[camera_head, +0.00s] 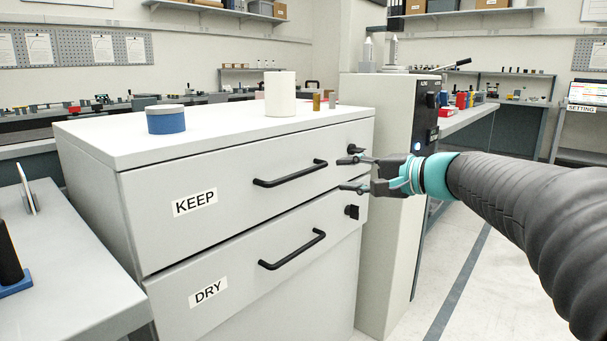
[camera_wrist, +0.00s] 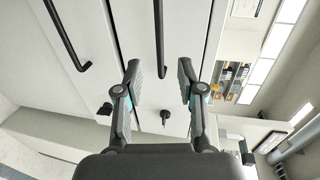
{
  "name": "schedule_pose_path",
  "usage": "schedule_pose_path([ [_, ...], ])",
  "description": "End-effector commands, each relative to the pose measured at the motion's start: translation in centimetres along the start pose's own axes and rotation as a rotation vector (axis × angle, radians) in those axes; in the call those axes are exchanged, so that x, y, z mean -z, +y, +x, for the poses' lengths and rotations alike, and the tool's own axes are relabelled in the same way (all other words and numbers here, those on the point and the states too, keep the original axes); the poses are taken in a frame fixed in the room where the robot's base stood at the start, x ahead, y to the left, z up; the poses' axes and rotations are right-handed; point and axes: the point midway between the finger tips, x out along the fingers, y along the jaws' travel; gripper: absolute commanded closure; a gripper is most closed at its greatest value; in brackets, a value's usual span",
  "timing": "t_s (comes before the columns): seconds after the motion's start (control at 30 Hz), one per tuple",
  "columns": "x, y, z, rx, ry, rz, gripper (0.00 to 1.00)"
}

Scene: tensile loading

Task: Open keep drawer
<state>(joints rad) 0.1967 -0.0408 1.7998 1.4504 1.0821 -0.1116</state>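The KEEP drawer (camera_head: 225,175) is the upper drawer of a white cabinet and looks shut, its front flush with the cabinet. Its black bar handle (camera_head: 290,174) is in clear view in the head view. In the wrist view the handle (camera_wrist: 158,35) runs down between my fingertips. My gripper (camera_head: 347,175) is open and empty, right of the handle's right end in the head view. In the wrist view my gripper (camera_wrist: 158,70) has one finger on each side of the handle's end. No contact shows; the depth gap is hard to tell.
The DRY drawer (camera_head: 240,263) below has a similar handle (camera_head: 292,250). A black knob (camera_head: 354,148) sits right of the KEEP handle. A blue round container (camera_head: 165,120) and a white cylinder (camera_head: 280,93) stand on the cabinet top. A tall grey machine (camera_head: 385,200) stands at its right.

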Motion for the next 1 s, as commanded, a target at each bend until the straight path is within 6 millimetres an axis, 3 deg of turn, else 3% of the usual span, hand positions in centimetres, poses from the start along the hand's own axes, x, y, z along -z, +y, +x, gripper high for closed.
schedule_pose_path([
  [0.6, -0.2, 0.1, 10.6, -0.004, -0.004, 0.000, 0.61],
  [0.8, -0.1, 0.1, 12.6, -0.003, -0.002, -0.001, 0.61],
  [1.0, -0.1, 0.1, 13.2, -0.003, -0.001, -0.001, 0.61],
])
